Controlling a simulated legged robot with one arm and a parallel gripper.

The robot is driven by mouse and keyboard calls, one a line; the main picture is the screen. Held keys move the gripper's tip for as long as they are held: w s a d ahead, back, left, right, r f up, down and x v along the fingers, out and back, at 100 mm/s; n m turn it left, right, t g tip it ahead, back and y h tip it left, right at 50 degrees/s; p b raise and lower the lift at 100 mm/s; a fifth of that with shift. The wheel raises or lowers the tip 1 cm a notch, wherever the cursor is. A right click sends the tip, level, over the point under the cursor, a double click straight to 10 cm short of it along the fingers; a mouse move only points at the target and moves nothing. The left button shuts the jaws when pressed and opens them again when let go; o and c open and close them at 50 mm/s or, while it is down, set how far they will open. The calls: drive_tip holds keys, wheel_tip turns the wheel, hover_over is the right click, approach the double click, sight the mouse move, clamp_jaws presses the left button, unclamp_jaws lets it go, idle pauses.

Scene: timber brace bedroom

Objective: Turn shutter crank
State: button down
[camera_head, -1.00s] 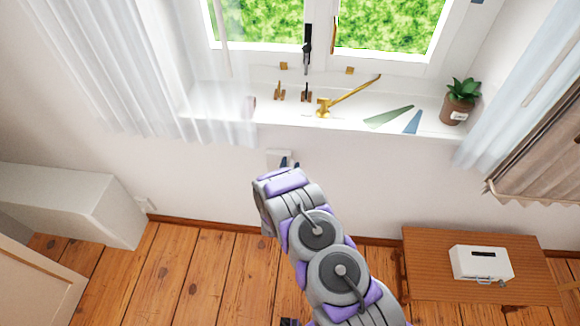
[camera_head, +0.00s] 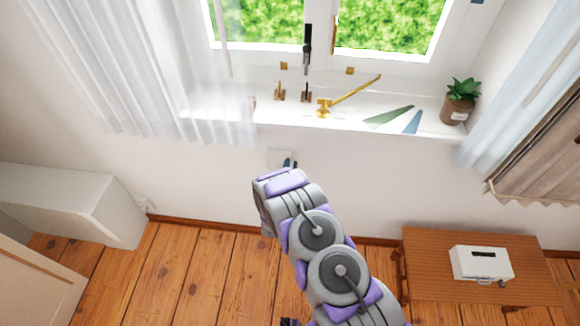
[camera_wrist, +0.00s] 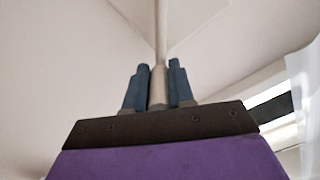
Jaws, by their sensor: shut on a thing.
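The shutter crank shows in the wrist view as a pale, slim rod (camera_wrist: 160,35) that widens into a thicker grip. My gripper (camera_wrist: 158,75) has its two blue-grey fingers on either side of this grip, shut on it. In the head view my gripper (camera_head: 288,163) is mostly hidden behind my arm, with only dark fingertips showing below the window sill. A small white fitting (camera_head: 275,157) shows on the wall beside the fingertips; I cannot tell how it joins the crank.
The window sill (camera_head: 350,125) above holds a brass stay (camera_head: 350,95), green and blue wedges (camera_head: 388,117) and a potted plant (camera_head: 460,102). A wooden table (camera_head: 425,265) with a white box (camera_head: 482,264) stands at right. A white cabinet (camera_head: 60,205) stands at left.

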drive_tip(key=a+n, duration=0.9)
drive_tip(key=n, duration=0.5)
drive_tip(key=a+f+n+b, duration=0.4)
drive_tip(key=f+n, duration=0.1)
drive_tip(key=n, duration=0.7)
drive_tip(key=shift+w+a+f+b, duration=0.2)
drive_tip(key=shift+a+f+b, duration=0.05)
drive_tip(key=shift+f+b, duration=0.15)
idle(0.3)
